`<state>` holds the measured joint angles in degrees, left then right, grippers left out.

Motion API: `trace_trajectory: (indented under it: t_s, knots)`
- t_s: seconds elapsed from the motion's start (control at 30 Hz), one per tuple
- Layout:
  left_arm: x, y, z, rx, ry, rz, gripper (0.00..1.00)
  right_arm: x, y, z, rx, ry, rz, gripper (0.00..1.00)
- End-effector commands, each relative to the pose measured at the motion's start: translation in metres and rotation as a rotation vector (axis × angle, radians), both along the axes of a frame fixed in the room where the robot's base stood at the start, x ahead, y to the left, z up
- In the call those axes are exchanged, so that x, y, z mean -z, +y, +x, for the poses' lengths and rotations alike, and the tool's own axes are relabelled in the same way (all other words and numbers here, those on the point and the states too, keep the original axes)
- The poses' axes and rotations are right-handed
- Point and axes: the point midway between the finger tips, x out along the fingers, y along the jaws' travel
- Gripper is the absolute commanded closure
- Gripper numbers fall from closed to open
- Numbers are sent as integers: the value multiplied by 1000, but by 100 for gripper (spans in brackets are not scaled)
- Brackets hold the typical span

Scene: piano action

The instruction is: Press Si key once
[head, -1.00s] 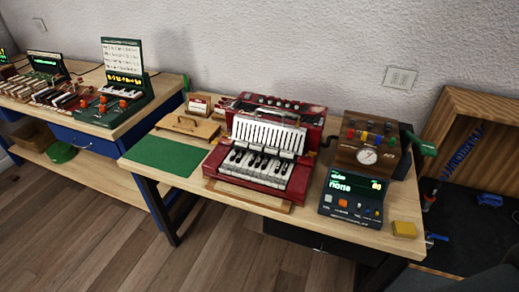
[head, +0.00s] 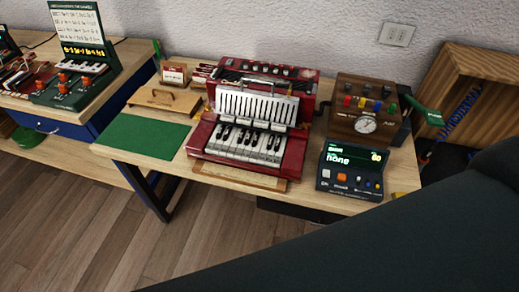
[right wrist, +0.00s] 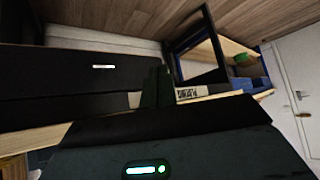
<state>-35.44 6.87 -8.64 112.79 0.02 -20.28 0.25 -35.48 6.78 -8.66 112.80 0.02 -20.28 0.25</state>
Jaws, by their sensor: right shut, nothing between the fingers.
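The red piano action model (head: 196,138) stands on the wooden table, with a short row of white and black keys (head: 245,143) at its front and a row of white upright parts (head: 257,106) behind them. Any note names on the keys are too small to read, so I cannot tell the Si key by a label. No key looks clearly pressed. My right gripper (right wrist: 157,88) shows in the right wrist view, its dark fingers together and empty, away from the keys. My left gripper is in neither view.
A dark display box (head: 350,172) with green text stands right of the piano, before a wooden box with a gauge (head: 365,125). A green mat (head: 147,138) lies at left. My dark arm crosses the lower right. A wooden crate (head: 455,75) is at far right.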

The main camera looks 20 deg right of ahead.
Motion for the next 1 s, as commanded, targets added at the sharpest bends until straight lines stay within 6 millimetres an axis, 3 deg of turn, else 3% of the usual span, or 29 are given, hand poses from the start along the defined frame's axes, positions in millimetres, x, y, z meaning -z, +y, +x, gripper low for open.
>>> trace_trajectory:
  t_s: [0.27, 0.73, 0.87, 1.0]
  knots:
    - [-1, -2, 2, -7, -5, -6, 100, -12, -4, 4, -3, 90, -26, 100]
    - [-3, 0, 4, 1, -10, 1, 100, -69, -16, -7, -53, 463, -100, 100]
    - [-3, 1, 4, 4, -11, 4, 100, -85, -13, 11, -145, 504, -102, 100]
    - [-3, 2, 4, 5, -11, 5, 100, -93, -6, 46, -272, 478, -92, 100]
